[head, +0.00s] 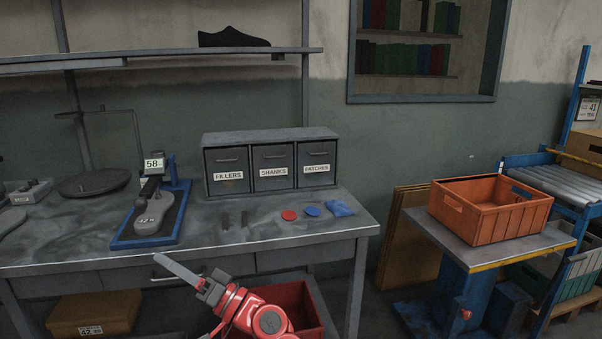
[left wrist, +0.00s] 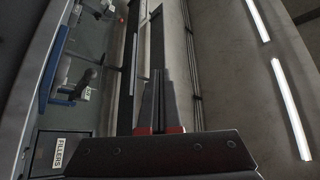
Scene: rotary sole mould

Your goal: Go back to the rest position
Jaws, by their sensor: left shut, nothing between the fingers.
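My left gripper (head: 168,263) is in front of the workbench (head: 348,230), below its front edge in the picture, with its fingers toward the upper left. Its fingers are together and empty. They also show closed in the left wrist view (left wrist: 158,88), with nothing between them. My red left arm comes in from the bottom of the head view. My right gripper is in neither view.
A blue-framed stand with a grey sole (head: 154,213) is on the bench, left of the labelled drawers (head: 272,165). Red (head: 289,215) and blue (head: 312,211) discs lie nearby. A red bin (head: 300,308) is under the bench. An orange crate (head: 490,210) sits on a cart at right.

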